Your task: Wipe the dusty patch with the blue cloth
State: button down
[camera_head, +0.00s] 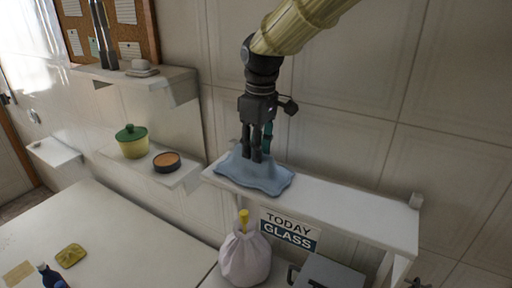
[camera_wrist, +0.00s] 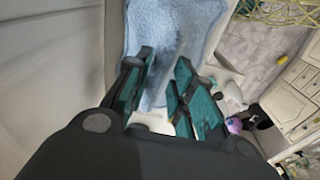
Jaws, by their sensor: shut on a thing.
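The blue cloth (camera_head: 262,178) lies spread over the left end of a white wall shelf (camera_head: 345,207), with its near edge drooping slightly over the front. My gripper (camera_head: 257,156) points down onto the cloth's back part and is shut on it. In the wrist view, the cloth (camera_wrist: 180,28) extends beyond my gripper's teal-padded fingers (camera_wrist: 165,60); the pinched fold itself is hard to make out. I cannot make out the dusty patch in either view; the shelf under the cloth is hidden.
A lower shelf at left holds a green-lidded pot (camera_head: 132,146) and a round dark tin (camera_head: 167,162). The tiled wall is close behind.

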jog(key=shift+w+d, duration=0.8)
jog(key=shift+w, duration=0.25)
jog(key=shift+s+a, duration=0.1)
jog(key=shift+s, duration=0.05)
jog(key=shift+s+a, duration=0.8)
jog(key=shift+s, duration=0.2)
jog(key=shift+d, duration=0.1)
jog(key=shift+w+d, duration=0.8)
jog(key=shift+w, duration=0.35)
jog(key=shift+s+a, duration=0.1)
jog(key=shift+s+a, duration=0.35)
jog(key=shift+s, duration=0.2)
